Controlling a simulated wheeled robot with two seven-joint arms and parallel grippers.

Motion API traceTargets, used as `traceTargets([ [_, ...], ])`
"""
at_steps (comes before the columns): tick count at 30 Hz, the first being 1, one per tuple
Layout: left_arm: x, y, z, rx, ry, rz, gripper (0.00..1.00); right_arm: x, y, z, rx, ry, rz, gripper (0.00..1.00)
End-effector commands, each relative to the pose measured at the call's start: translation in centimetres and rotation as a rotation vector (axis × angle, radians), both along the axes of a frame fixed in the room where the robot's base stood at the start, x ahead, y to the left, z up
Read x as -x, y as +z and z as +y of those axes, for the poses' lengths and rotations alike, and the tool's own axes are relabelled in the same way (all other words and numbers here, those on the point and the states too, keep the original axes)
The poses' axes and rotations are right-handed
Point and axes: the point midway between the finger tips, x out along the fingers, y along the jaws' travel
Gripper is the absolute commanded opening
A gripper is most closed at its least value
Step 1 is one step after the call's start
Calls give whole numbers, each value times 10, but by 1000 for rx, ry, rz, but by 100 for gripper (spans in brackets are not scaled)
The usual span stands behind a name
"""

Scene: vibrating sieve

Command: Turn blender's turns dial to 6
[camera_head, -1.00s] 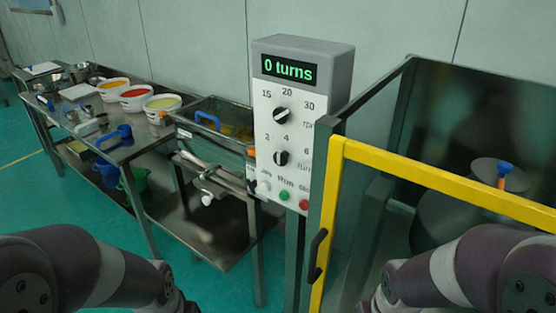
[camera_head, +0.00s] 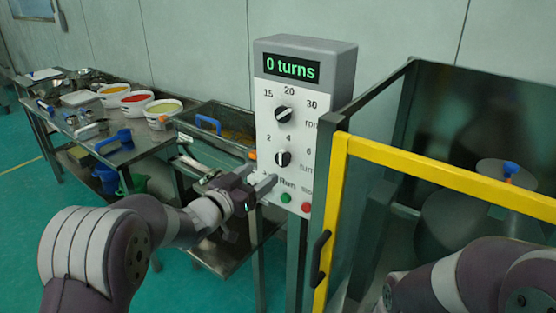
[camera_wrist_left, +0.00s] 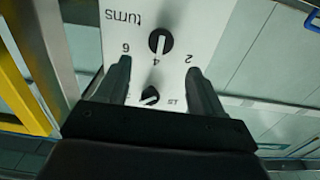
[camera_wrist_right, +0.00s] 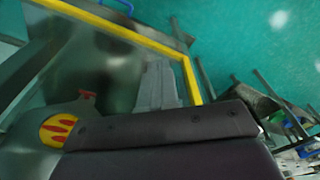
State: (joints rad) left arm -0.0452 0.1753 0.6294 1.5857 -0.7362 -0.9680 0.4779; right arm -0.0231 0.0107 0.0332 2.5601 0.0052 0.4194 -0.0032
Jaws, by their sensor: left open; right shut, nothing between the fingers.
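The grey control box (camera_head: 306,65) shows "0 turns" on its display (camera_head: 291,69). The black turns dial (camera_head: 283,158) sits below the rpm dial (camera_head: 284,115); its mark is upright, at 4. In the left wrist view the turns dial (camera_wrist_left: 160,41) appears upside down between my fingers, with 2 and 6 on either side. My left gripper (camera_head: 264,180) is open and empty, in front of the panel just below and left of the turns dial, apart from it. My right gripper (camera_wrist_right: 157,84) is shut and empty; it is out of the head view.
Green (camera_head: 286,198) and red (camera_head: 306,208) buttons sit low on the panel. A yellow-framed guard (camera_head: 450,181) with a dark handle (camera_head: 319,258) stands right of the panel. A steel table (camera_head: 125,150) with bowls and scoops is at left.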

Motion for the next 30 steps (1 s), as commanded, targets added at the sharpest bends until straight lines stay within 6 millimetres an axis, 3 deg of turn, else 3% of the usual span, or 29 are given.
traceTargets([
  [3, -27, 2, -20, -1, -1, 2, 68, 0, 9, 0, 0, 0, 0, 0],
  [9, -58, 1, -43, -2, 1, 1, 68, 0, 16, 0, 0, 0, 0, 0],
  [15, -70, 0, -50, -3, 3, 0, 68, 0, 17, 0, 0, 0, 0, 0],
  [22, -71, 0, -51, -3, 3, 0, 68, 0, 17, 0, 0, 0, 0, 0],
  [23, -70, 0, -51, -3, 3, 0, 61, 0, 17, 0, 0, 0, 0, 0],
  [27, -70, 0, -51, -3, 3, 0, 16, 0, 17, 0, 0, 0, 0, 0],
  [30, -70, 0, -51, -3, 3, 0, 14, 0, 17, 0, 0, 0, 0, 0],
])
